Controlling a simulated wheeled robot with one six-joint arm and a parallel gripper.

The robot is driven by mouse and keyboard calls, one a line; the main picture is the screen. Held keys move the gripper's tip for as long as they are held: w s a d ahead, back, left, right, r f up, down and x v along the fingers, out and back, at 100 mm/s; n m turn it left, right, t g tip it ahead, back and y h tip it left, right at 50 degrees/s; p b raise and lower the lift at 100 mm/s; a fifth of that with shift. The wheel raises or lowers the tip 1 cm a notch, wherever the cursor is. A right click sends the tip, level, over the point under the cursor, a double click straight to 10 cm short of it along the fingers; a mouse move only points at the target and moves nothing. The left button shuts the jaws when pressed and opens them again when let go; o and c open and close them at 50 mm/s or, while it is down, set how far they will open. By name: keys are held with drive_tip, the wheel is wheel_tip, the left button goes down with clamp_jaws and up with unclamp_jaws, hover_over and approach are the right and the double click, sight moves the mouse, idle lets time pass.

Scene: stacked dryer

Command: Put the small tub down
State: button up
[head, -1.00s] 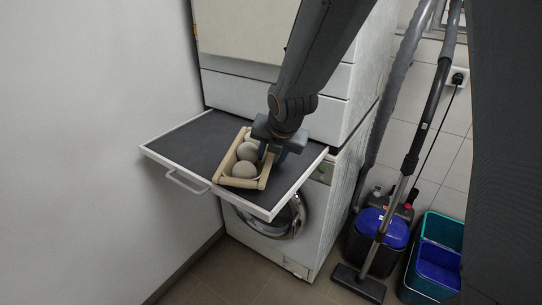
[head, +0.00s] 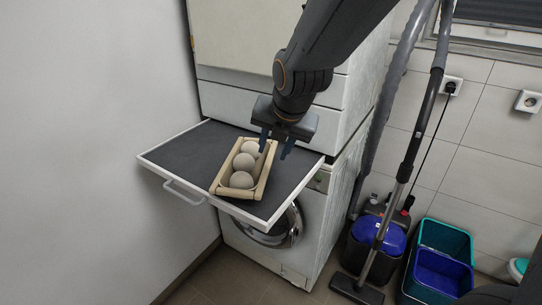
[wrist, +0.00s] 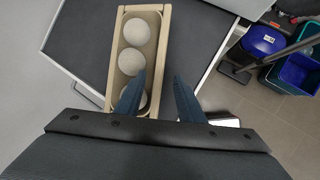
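The small tub (head: 217,190) is a tan open box holding three pale balls (head: 241,180). It rests on the dark top of the pull-out shelf (head: 185,155), between the washer and the dryer. It also shows in the wrist view (wrist: 166,30), upright on the shelf. My gripper (head: 277,150) is open above the tub's far right end. In the wrist view its two blue fingers (wrist: 159,98) are spread apart, with nothing held between them. The left finger overlaps the lower ball in that view, and the right finger is outside the tub.
The shelf has a white rim and a front handle (head: 184,192); its left part is bare. The washer (head: 270,240) stands below. A wall is close on the left. A vacuum cleaner (head: 378,233) and teal bucket (head: 448,240) stand on the floor at right.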

drive_tip(key=s+d+f+m+g, duration=0.1)
drive_tip(key=s+d+f+m, duration=0.2)
drive_tip(key=m, duration=0.7)
drive_tip(key=s+d+f+m+g+h, duration=0.1)
drive_tip(key=s+d+f+m+g, duration=0.1)
drive_tip(key=s+d+m, duration=0.3)
drive_tip(key=s+d+f+m+g, duration=0.2)
drive_tip(key=s+d+f+m, duration=0.2)
drive_tip(key=s+m, duration=0.5)
drive_tip(key=d+m, duration=0.1)
drive_tip(key=m, duration=0.7)
drive_tip(key=shift+f, duration=0.35)
